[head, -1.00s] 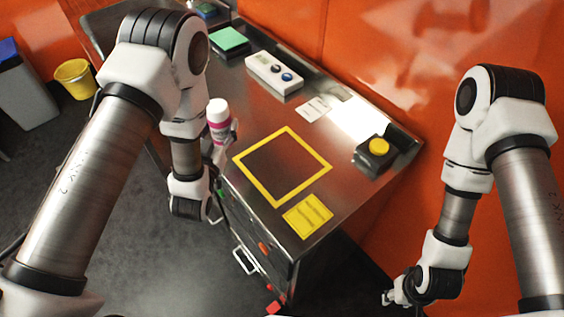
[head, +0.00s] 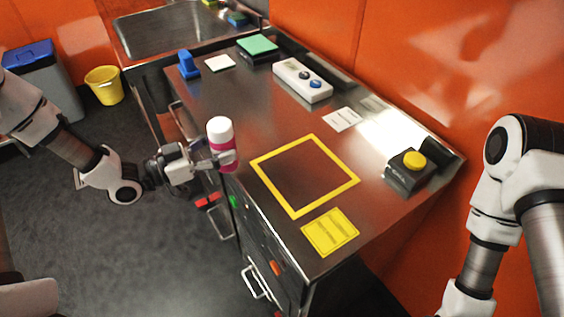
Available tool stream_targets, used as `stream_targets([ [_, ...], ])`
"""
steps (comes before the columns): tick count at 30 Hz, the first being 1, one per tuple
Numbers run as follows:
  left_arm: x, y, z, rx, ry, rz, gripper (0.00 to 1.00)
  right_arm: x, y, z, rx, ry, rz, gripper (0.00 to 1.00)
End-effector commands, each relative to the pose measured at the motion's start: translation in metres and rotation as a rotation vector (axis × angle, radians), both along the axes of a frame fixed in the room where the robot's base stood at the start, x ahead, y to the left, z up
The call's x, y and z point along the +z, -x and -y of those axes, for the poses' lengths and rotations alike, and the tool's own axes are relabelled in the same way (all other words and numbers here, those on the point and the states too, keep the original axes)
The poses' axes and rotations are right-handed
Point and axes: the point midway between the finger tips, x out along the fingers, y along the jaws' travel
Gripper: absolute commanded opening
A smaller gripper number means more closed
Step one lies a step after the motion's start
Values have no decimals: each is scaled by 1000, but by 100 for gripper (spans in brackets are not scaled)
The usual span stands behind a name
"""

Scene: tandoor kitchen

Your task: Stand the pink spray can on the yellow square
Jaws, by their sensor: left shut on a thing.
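The pink spray can (head: 221,143) has a white cap and is upright, at the left edge of the steel counter. My left gripper (head: 214,158) comes in from the left and is shut on the can. I cannot tell whether the can's base touches the counter. The yellow square (head: 260,172) is an outline on the counter top, just right of the can, and its inside is empty. My right arm is at the right edge of the view; its gripper is out of view.
A yellow label (head: 330,232) lies in front of the square. A box with a yellow button (head: 408,169) stands to the right. Behind are a white two-knob box (head: 302,81), a white card (head: 342,119), a green-topped block (head: 258,46) and a blue object (head: 188,65).

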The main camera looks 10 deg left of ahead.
Motion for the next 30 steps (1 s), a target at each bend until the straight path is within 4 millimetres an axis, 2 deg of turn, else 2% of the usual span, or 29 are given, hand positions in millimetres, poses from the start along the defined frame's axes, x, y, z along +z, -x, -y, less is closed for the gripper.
stream_targets([
  [1,-4,-2,13,-8,-5,-3,12,-2,0,0,0,0,0,40],
  [9,-6,-23,73,-7,-5,0,12,5,0,0,0,0,0,40],
  [13,-8,-31,95,-4,-3,1,12,9,0,0,0,0,0,40],
  [18,-10,-37,112,-2,-1,2,12,12,0,0,0,0,0,40],
  [24,-43,-37,110,2,1,0,12,20,0,0,0,0,0,40],
  [30,-46,-37,110,2,1,2,12,19,0,0,0,0,0,40],
])
